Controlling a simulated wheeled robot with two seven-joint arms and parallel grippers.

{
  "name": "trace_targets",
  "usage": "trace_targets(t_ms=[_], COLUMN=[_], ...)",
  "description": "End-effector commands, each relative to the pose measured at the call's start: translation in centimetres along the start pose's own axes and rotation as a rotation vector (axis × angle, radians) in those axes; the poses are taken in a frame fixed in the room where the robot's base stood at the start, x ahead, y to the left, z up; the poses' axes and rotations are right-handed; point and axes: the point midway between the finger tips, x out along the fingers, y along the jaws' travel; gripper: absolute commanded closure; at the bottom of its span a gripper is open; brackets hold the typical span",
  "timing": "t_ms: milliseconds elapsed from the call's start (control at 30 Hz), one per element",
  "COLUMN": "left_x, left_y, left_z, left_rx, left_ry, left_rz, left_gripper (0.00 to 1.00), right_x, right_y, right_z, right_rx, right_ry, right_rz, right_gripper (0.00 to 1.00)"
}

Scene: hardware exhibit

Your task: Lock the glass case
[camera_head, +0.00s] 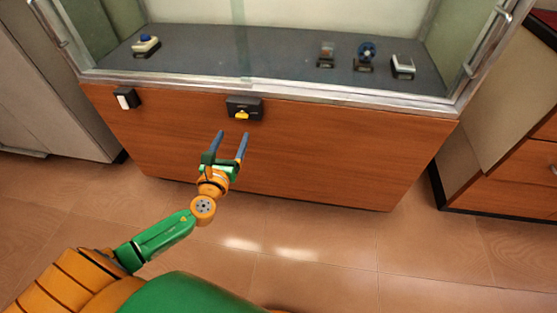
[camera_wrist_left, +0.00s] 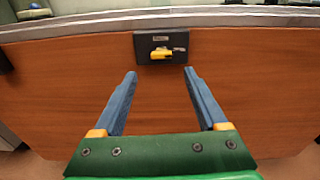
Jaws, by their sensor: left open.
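The glass case (camera_head: 300,82) has a metal-framed glass top on a brown wooden base, and its front glass looks closed. A dark lock plate with a yellow knob (camera_head: 242,114) sits on the wooden front just under the metal edge. The knob (camera_wrist_left: 161,53) also shows in the left wrist view, lying roughly sideways on its dark plate. My left gripper (camera_head: 232,137) is open and empty, below and in front of the lock. In the left wrist view its blue fingers (camera_wrist_left: 158,77) point toward the plate, apart from it, with the knob roughly midway. My right gripper is out of view.
A white switch on a dark plate (camera_head: 125,99) is on the case front at left. Several small exhibits, including a blue wheel-like one (camera_head: 366,52), stand inside the case. Cabinets (camera_head: 506,165) flank the case. The tiled floor (camera_head: 325,245) in front is clear.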

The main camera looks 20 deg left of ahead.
Motion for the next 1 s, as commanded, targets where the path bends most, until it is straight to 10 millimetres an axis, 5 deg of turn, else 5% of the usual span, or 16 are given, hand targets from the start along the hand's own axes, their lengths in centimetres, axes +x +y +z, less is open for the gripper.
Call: trace_targets(t_ms=[400,767,1000], left_x=[6.2,7.2,7.2], left_y=[-0.6,-0.6,-0.6], left_z=[1.2,1.4,1.3], left_rx=[0.058,0.055,0.054], left_ry=[-0.046,-0.041,-0.041], left_rz=[-0.015,-0.017,-0.016], left_gripper=[0.25,0.25,0.84], right_x=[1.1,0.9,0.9], right_y=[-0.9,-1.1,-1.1], right_z=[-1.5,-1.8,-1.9], right_rx=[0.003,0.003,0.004], right_ry=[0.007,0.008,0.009], right_rz=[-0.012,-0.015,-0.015], right_gripper=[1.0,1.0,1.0])
